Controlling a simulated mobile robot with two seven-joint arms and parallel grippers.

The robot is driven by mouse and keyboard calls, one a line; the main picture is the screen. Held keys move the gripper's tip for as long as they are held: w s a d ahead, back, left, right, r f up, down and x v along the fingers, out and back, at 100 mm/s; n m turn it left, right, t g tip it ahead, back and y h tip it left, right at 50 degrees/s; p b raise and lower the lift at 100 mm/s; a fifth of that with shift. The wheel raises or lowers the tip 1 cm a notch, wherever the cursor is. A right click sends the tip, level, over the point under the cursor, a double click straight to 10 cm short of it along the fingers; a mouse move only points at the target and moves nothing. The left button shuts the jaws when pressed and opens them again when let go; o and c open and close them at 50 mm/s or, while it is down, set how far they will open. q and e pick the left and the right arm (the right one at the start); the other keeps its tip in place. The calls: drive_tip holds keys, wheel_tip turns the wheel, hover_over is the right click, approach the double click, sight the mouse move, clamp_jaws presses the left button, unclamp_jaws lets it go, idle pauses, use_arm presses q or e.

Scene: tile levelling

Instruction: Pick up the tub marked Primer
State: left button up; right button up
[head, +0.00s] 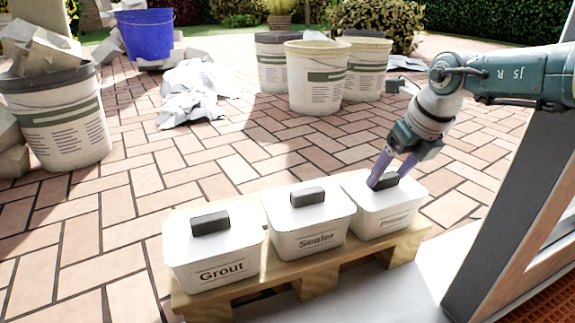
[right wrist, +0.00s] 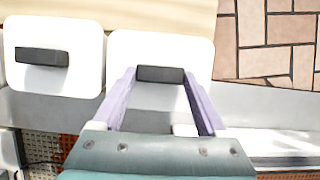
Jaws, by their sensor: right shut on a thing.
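The Primer tub (head: 388,211) is white with a dark handle (right wrist: 160,74) on its lid. It sits at the right end of a wooden pallet (head: 408,246), beside the Sealer tub (head: 306,232); the Grout tub (head: 216,257) is at the left end. My right gripper (head: 384,180) comes down from the upper right, its purple fingers at the Primer tub's handle. In the right wrist view the fingers lie on both ends of the handle, shut on it. The tub appears to rest on the pallet. My left gripper is not in view.
A dark post (head: 510,200) stands close to the right of the pallet. Several large buckets stand on the brick paving, including one in the middle (head: 316,78) and one at the left (head: 60,125). Crumpled white sheeting (head: 190,92) and a blue bucket (head: 146,34) lie further back.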

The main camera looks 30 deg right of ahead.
clamp_jaws()
idle(0.3)
drive_tip(key=shift+w+r, duration=0.1)
drive_tip(key=shift+r, duration=0.1)
